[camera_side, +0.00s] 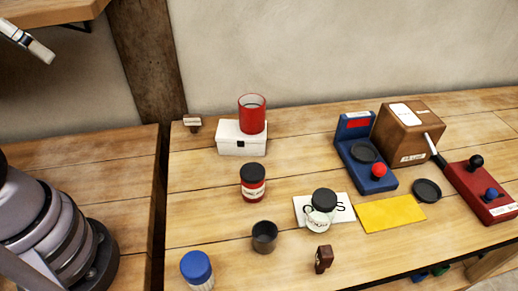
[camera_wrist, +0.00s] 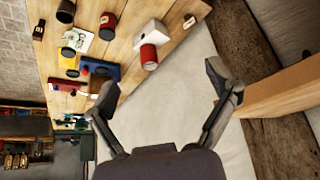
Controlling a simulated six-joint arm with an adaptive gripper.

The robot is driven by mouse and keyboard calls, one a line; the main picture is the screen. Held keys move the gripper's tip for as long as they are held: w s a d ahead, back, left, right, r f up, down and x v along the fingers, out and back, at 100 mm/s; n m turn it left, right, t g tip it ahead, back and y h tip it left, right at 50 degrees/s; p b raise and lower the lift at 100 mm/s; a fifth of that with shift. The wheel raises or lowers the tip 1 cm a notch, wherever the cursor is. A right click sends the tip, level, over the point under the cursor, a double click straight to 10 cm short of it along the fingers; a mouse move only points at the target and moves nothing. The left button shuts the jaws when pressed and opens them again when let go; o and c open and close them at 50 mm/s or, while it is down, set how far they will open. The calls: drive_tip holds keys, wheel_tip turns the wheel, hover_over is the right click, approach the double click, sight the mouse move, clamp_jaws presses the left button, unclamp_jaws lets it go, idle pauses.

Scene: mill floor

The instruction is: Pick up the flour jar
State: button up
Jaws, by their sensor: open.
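Several jars stand upright on the wooden table, and their labels are too small to read for certain. One is a white jar with a black lid (camera_side: 320,222), standing on a white card. Another is a red jar with a black lid (camera_side: 253,188), also in the wrist view (camera_wrist: 107,25). A third has a blue lid (camera_side: 197,267) and stands at the near left edge. I cannot tell which is the flour jar. My gripper (camera_wrist: 160,88) is open and empty, its fingers wide apart with pale wall behind them, well away from the jars.
A white box (camera_side: 236,141) bears a red cup (camera_side: 252,114). A dark cup (camera_side: 264,237) and small brown block (camera_side: 323,259) stand in front. A blue device (camera_side: 370,172), brown box (camera_side: 409,132), yellow card (camera_side: 390,214) and red lever unit (camera_side: 483,190) fill the right.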

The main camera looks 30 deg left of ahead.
drive_tip(key=w+d+f+m+t+h, duration=0.25)
drive_tip(key=w+d, duration=0.45)
drive_tip(key=w, duration=0.5)
drive_tip(key=w+d+f+m+t+h, duration=0.15)
drive_tip(key=w+d+f, duration=0.25)
drive_tip(key=w+d, duration=0.55)
drive_tip(key=m+t+h, duration=0.3)
drive_tip(key=m+h, duration=0.2)
drive_tip(key=h, duration=0.4)
hover_over(313, 201)
drive_tip(key=v, duration=0.5)
wheel_tip(313, 201, down, 19)
wheel_tip(313, 201, down, 8)
drive_tip(key=shift+r, duration=0.1)
drive_tip(key=shift+x, duration=3.85)
